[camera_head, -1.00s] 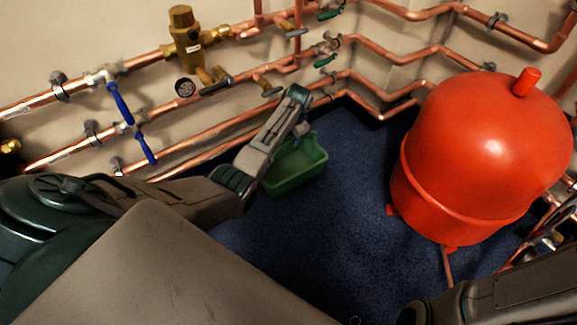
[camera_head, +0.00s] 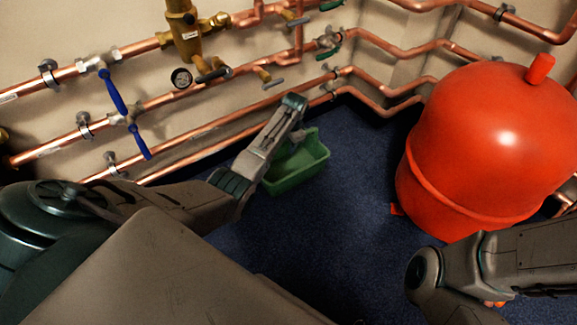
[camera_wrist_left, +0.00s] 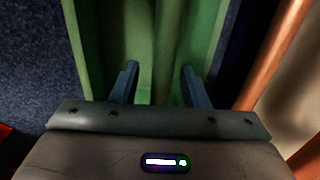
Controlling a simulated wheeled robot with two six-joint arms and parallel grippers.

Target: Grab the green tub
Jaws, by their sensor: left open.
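The green tub (camera_head: 297,176) is an open rectangular box on the blue carpet, just right of my left forearm in the head view. My arm hides its left part. In the left wrist view the tub's green surfaces (camera_wrist_left: 92,35) fill the top middle. My left gripper (camera_wrist_left: 160,75) is open, its two dark fingers apart and pointing at the tub, one on each side of a green strip. I cannot tell whether the fingers touch it. In the head view my left wrist is above the tub's far left side. My right arm shows at lower right, but its gripper is not visible.
Copper pipes (camera_head: 205,128) run along the wall behind the tub, with blue-handled valves (camera_head: 113,92) and a brass fitting (camera_head: 183,32). A large red tank (camera_head: 490,150) stands at right. Blue carpet (camera_head: 345,215) is clear between tub and tank.

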